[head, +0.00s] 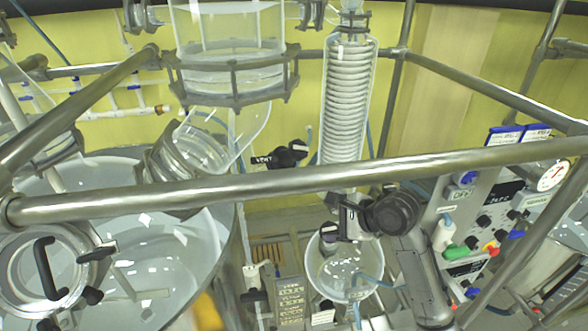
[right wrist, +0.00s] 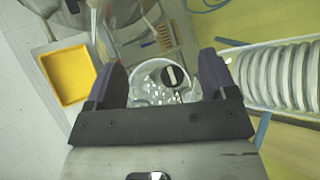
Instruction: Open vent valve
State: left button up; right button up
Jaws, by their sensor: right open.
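A black valve handle (head: 289,154) sits beside a small black label reading "VENT" (head: 262,161) in the head view, left of the glass coil condenser (head: 347,105). My right gripper (head: 346,222) is below and right of that handle, over a round glass vessel (head: 343,278). In the right wrist view my right gripper (right wrist: 163,80) is open, with its two dark fingers apart. Between them show the glass vessel (right wrist: 150,92) and a round black knob with a pale bar (right wrist: 174,76). I cannot tell whether this knob is the vent handle. Nothing is held. My left gripper is out of view.
A thick steel rail (head: 270,183) crosses in front of the glassware. A large glass reactor (head: 165,255) stands at left. A control panel (head: 478,230) with coloured knobs is at right. In the right wrist view a yellow tray (right wrist: 45,62) lies left, and the condenser (right wrist: 275,78) right.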

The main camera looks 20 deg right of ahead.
aim_at(301, 148)
jog(key=w+d+r+m+t+y, duration=0.1)
jog(key=w+r+m, duration=0.15)
jog(key=r, duration=0.65)
jog(key=w+d+r+m+t+y, duration=0.15)
jog(key=r+m, duration=0.25)
jog(key=r, duration=0.4)
jog(key=shift+g, duration=0.45)
jog(key=p+x, duration=0.1)
jog(key=x, duration=0.2)
jog(key=p+x, duration=0.1)
jog(key=x, duration=0.3)
jog(key=p+x, duration=0.1)
jog(key=x, duration=0.2)
jog(key=shift+w+a+r+p, duration=0.15)
jog(key=shift+w+a+p, duration=0.15)
jog(key=shift+p, duration=0.1)
jog(key=shift+x, duration=1)
jog(key=shift+c, duration=0.3)
jog(key=shift+d, duration=0.1)
jog(key=c, duration=0.9)
jog(key=shift+o, duration=0.2)
jog(key=shift+n+y, duration=0.25)
